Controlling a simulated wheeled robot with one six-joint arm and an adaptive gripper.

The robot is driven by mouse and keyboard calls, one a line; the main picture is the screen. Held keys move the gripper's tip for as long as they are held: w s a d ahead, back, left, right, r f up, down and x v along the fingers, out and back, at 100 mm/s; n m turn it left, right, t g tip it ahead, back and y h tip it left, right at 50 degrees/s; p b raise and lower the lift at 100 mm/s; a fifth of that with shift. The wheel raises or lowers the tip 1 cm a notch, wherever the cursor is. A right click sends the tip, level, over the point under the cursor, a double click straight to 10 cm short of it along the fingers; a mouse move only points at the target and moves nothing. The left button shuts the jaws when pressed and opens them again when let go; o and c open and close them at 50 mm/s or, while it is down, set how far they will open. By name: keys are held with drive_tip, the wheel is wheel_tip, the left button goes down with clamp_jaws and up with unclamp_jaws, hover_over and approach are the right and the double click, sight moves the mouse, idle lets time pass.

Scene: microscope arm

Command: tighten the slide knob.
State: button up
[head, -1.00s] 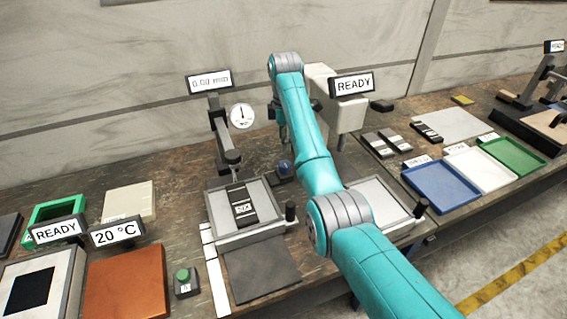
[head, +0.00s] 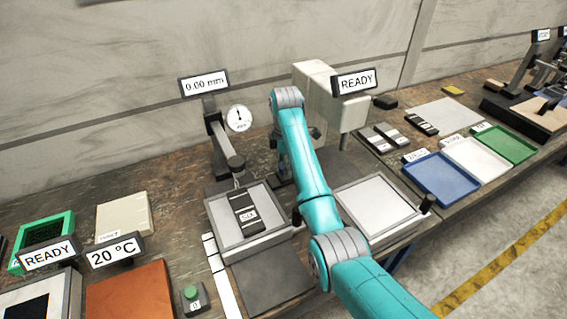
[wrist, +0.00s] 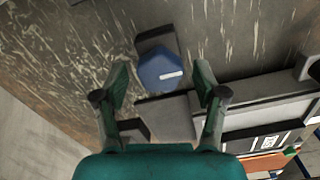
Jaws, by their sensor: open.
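A blue faceted knob (wrist: 160,72) with a white mark shows in the wrist view, beside dark and grey blocks of the fixture. My gripper (wrist: 160,84) is open, with one finger on each side of the knob in the picture. I see gaps between the fingers and the knob, and cannot tell how far the fingertips are above it. In the head view my teal arm hides the knob and most of the gripper. Left of the arm, a grey tray (head: 216,217) holds a dark labelled slide piece (head: 246,210) under a dial gauge (head: 239,118).
A display reads 0.00 mm (head: 205,83) and another reads READY (head: 355,82). Blue (head: 462,190), white and green trays stand farther right. A green button (head: 191,292) is at front left.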

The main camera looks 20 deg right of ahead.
drive_tip(key=c, duration=1.1)
drive_tip(key=shift+c, duration=0.2)
drive_tip(key=m, duration=0.5)
drive_tip(key=shift+m, duration=0.4)
drive_tip(key=m, duration=1.1)
drive_tip(key=shift+m, duration=0.4)
drive_tip(key=m, duration=0.5)
drive_tip(key=shift+m, duration=0.4)
